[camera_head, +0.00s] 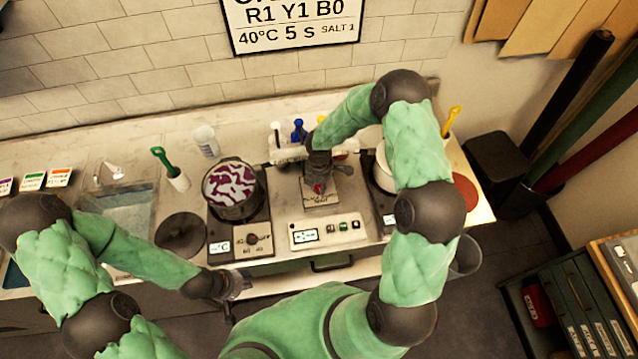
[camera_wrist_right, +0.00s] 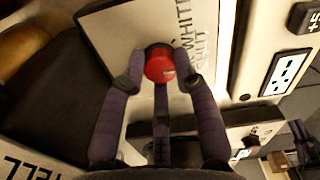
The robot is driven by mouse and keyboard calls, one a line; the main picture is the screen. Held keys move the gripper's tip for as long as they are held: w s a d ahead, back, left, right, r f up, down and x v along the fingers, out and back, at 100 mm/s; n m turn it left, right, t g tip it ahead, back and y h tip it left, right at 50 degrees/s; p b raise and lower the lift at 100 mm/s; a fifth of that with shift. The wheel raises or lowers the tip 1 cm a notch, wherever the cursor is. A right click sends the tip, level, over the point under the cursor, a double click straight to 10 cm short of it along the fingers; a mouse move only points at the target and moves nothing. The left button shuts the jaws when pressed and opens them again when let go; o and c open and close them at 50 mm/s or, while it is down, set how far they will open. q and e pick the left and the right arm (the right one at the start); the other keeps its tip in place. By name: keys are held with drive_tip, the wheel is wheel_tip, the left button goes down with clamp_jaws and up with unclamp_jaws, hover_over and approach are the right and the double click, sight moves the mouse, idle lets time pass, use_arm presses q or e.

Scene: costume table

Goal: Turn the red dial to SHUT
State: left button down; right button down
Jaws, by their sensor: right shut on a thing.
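The red dial (camera_head: 319,187) sits on a pale labelled plate (camera_head: 322,201) at the middle of the counter. In the right wrist view the dial (camera_wrist_right: 159,62) is between the fingers of my right gripper (camera_wrist_right: 163,72), which is shut on it. The plate's lettering beside it reads "WHITE" and "SHUT" (camera_wrist_right: 202,42). A small pale mark shows on the dial's edge on the lettering side; its exact setting is hard to read. In the head view my right gripper (camera_head: 320,176) comes down over the dial. My left gripper (camera_head: 236,285) hangs before the counter's front edge, away from the dial; its fingers are unclear.
A pot with purple and white contents (camera_head: 232,186) stands on a hotplate left of the dial. A dark round lid (camera_head: 181,235) lies further left. A control panel with buttons (camera_head: 326,231) is just in front. A white pot (camera_head: 384,172) is partly hidden behind my right arm.

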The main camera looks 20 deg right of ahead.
sight(319, 186)
drive_tip(key=shift+n, duration=0.4)
drive_tip(key=c, duration=0.9)
unclamp_jaws()
drive_tip(key=shift+c, duration=0.2)
wheel_tip(319, 186, up, 12)
drive_tip(key=shift+f, duration=0.1)
